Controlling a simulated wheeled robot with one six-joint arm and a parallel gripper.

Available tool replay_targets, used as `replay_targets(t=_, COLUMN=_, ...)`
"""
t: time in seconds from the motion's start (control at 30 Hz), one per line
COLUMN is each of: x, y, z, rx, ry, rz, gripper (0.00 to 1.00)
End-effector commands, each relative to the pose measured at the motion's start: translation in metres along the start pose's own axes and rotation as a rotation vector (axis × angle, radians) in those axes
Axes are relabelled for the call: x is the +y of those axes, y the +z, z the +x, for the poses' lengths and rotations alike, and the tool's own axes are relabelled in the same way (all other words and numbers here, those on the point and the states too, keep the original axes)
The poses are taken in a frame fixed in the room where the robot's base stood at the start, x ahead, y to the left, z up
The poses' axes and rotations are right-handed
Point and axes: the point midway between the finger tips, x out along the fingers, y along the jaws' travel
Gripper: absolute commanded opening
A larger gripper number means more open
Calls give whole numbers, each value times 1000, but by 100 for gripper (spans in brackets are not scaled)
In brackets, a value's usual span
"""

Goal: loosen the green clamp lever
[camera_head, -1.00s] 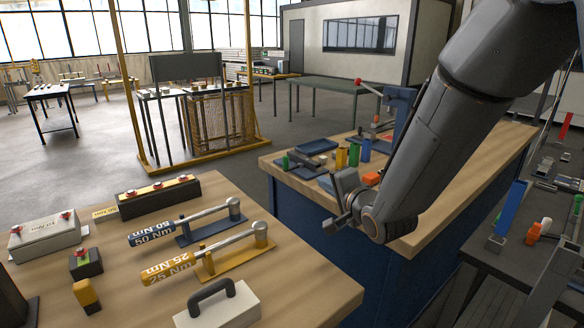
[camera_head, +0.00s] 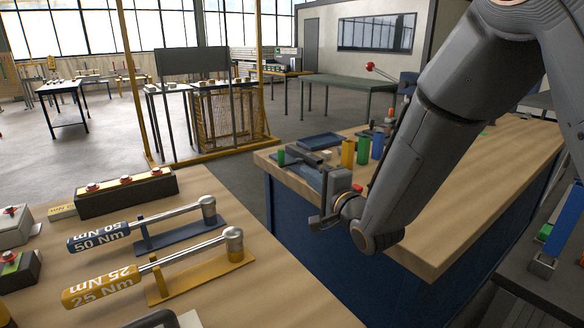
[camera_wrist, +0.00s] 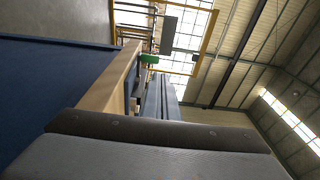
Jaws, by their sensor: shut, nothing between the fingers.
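A small green upright piece (camera_head: 281,157) stands at the left end of a grey metal fixture (camera_head: 307,158) on the far wooden bench. It looks like the green clamp lever, but I cannot make out its joint. A green piece (camera_wrist: 149,59) also shows in the wrist view, beyond the bench edge. My gripper (camera_head: 324,205) is shut and empty at the front left edge of that bench, nearer to me than the green piece and apart from it. My gripper's fingertips are hard to separate from the wrist parts.
Yellow, green and blue cylinders (camera_head: 347,154) and a blue tray (camera_head: 320,141) stand on the far bench (camera_head: 440,215). A red-knobbed lever (camera_head: 370,66) rises behind. The near bench holds blue and yellow torque wrenches (camera_head: 105,286). A floor gap separates the benches.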

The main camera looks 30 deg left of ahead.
Motion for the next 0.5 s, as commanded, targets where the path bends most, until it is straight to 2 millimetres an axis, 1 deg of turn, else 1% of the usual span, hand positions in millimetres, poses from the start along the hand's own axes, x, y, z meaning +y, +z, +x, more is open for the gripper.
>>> replay_targets(t=0.03, x=10, y=-2, z=2, rx=-1, ry=0, rz=0, gripper=0)
replay_targets(t=0.1, x=16, y=-2, z=3, rx=-2, ry=0, rz=0, gripper=0)
replay_targets(t=0.27, x=22, y=-2, z=7, rx=-3, ry=0, rz=0, gripper=0)
replay_targets(t=0.37, x=21, y=0, z=15, rx=-6, ry=0, rz=0, gripper=0)
replay_targets(t=0.5, x=21, y=2, z=37, rx=-8, ry=0, rz=-1, gripper=0)
